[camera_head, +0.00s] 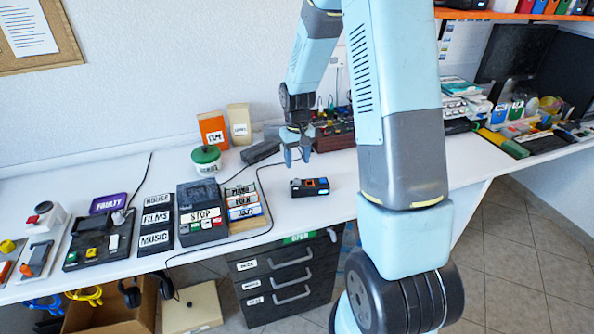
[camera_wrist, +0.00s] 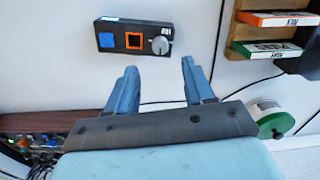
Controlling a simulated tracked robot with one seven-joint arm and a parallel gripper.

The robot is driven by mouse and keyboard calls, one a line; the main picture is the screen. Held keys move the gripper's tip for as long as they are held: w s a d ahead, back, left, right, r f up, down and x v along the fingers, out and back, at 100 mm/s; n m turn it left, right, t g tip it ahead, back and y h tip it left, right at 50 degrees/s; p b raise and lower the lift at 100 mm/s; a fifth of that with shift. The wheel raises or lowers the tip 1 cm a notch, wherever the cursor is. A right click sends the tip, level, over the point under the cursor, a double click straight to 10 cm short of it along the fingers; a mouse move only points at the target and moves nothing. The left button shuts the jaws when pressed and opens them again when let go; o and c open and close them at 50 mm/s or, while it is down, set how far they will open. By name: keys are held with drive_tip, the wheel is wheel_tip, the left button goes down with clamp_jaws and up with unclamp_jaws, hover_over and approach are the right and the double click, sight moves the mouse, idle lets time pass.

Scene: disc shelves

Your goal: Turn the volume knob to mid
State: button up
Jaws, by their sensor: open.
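A small black control box (camera_head: 309,188) lies on the white desk. It also shows in the wrist view (camera_wrist: 118,43), with a blue square, an orange-framed square and a round grey knob (camera_wrist: 160,45) in a row. The knob has a pale raised part on its face; its exact setting is too small to read. In the head view the knob (camera_head: 295,183) is at the box's left end. My gripper (camera_head: 297,158) is open and empty above the desk, apart from the box. In the wrist view its two blue fingers (camera_wrist: 158,68) point toward the box, with the knob between their directions.
Left of the box stand a wooden disc rack (camera_head: 246,224), a black STOP panel (camera_head: 202,213) and a green-lidded jar (camera_head: 206,158). A dark red panel with knobs (camera_head: 335,129) stands behind my gripper. A thin cable runs left of the box. The desk around the box is clear.

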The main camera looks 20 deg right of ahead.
wheel_tip(320, 180, up, 6)
drive_tip(key=shift+f, duration=0.15)
idle(0.4)
